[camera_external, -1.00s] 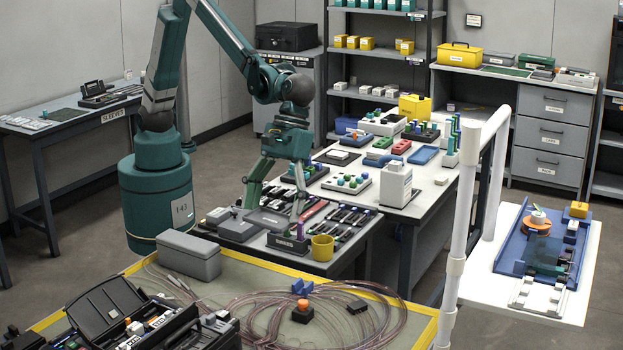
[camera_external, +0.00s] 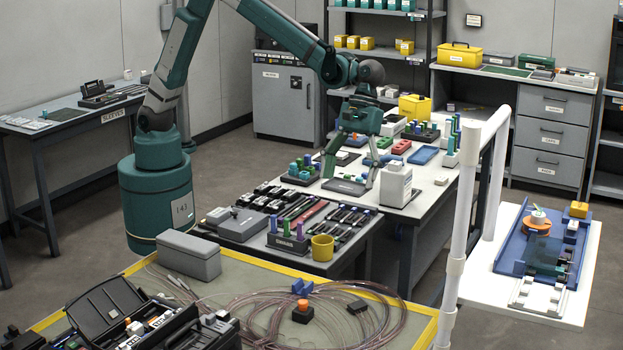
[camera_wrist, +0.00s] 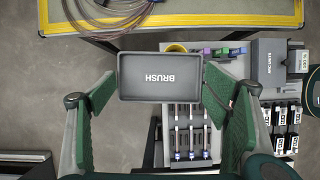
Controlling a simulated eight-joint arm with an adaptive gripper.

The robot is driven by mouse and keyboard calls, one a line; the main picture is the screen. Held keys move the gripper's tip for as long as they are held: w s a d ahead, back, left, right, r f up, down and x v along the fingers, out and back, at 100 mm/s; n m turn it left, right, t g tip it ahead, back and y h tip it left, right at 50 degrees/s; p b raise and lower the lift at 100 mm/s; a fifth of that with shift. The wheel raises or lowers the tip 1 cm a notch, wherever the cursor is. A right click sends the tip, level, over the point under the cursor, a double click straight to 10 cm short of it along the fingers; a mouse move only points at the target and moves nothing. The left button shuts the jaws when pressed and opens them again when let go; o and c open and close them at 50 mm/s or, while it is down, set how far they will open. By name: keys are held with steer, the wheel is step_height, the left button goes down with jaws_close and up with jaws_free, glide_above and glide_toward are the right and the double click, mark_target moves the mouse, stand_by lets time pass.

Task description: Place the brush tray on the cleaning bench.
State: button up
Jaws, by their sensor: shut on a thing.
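My gripper (camera_external: 348,180) is shut on the dark grey brush tray (camera_external: 344,187), with one finger on each side. The wrist view shows the tray raised above the tool bench and floor. I cannot read a sign naming the cleaning bench.
The tool bench (camera_external: 245,246) holds several tools, a pen holder (camera_external: 288,243) and a yellow mug (camera_external: 322,247). A white box (camera_external: 396,186) stands close to the right of my gripper. Coloured blocks and racks crowd the white-topped bench. A white railing (camera_external: 462,215) stands nearer the camera.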

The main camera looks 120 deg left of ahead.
steer(key=s+a, duration=0.3)
steer(key=a, duration=1.3)
steer(key=s+a, duration=0.2)
steer(key=a, duration=1.5)
steer(key=s+a, duration=0.9)
steer(key=a, duration=0.5)
steer(key=s+a, duration=0.9)
steer(key=a, duration=0.5)
step_height(320, 180, down, 10)
steer(key=shift+w+d+f+n, duration=0.15)
steer(key=shift+d+f+n, duration=0.1)
steer(key=shift+n, duration=0.15)
steer(key=shift+f+b, duration=0.55)
steer(key=shift+f, duration=2.5)
steer(key=shift+f, duration=0.15)
